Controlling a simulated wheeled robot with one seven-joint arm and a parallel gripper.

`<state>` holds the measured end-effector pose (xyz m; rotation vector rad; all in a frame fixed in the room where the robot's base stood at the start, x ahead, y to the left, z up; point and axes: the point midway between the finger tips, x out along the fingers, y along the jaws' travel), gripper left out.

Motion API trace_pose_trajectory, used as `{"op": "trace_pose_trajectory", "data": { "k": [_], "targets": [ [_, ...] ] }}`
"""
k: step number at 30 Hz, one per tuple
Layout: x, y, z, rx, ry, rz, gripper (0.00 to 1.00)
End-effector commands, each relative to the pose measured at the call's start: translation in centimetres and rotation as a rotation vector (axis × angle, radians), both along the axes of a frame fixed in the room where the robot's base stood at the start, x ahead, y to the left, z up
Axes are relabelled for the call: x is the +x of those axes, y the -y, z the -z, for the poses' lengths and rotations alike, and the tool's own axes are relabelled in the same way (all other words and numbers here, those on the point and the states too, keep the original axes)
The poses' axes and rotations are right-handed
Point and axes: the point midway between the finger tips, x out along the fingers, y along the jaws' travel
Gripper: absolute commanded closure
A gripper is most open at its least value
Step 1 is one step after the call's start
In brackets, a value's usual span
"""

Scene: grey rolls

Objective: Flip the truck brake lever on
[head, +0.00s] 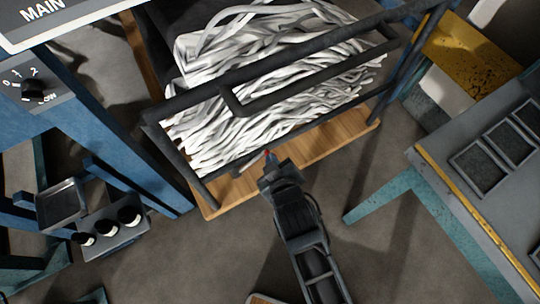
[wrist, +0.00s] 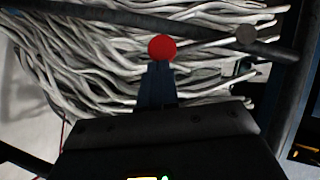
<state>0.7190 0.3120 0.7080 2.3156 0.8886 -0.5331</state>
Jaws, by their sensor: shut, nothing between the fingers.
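The truck is a dark tube-framed cart with a wooden deck (head: 330,150), upper middle in the head view. A round red knob (wrist: 162,47) shows in the wrist view, with a thin dark bar running right from it to a grey round end on the frame tube. I take it for the brake lever. In the head view it is a small red spot (head: 267,153) at the cart's near lower edge. My gripper (head: 269,161) is shut and empty, its dark blue fingertips (wrist: 158,68) right at the knob. I cannot tell whether they touch it.
Grey-white strands (head: 270,80) fill the cart behind its black rails (head: 280,62). A blue machine post (head: 115,135) with a switch panel stands left. A grey table with a yellow edge (head: 480,215) stands right. The floor (head: 190,255) around my arm is mostly clear.

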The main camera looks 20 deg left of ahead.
Motion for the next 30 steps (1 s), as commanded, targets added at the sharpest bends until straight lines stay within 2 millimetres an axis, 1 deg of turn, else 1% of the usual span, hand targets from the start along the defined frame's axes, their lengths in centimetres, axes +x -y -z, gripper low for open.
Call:
{"op": "trace_pose_trajectory", "data": {
  "k": [6, 12, 26, 30],
  "targets": [
    [0.3, 0.1, 0.8, 0.002, 0.004, 0.001, 1.00],
    [0.4, 0.2, 1.1, 0.001, 0.004, 0.001, 1.00],
    [0.5, 0.4, 1.4, -0.002, 0.002, 0.004, 1.00],
    [0.6, 0.4, 1.0, -0.002, 0.003, 0.005, 1.00]
  ]
}}
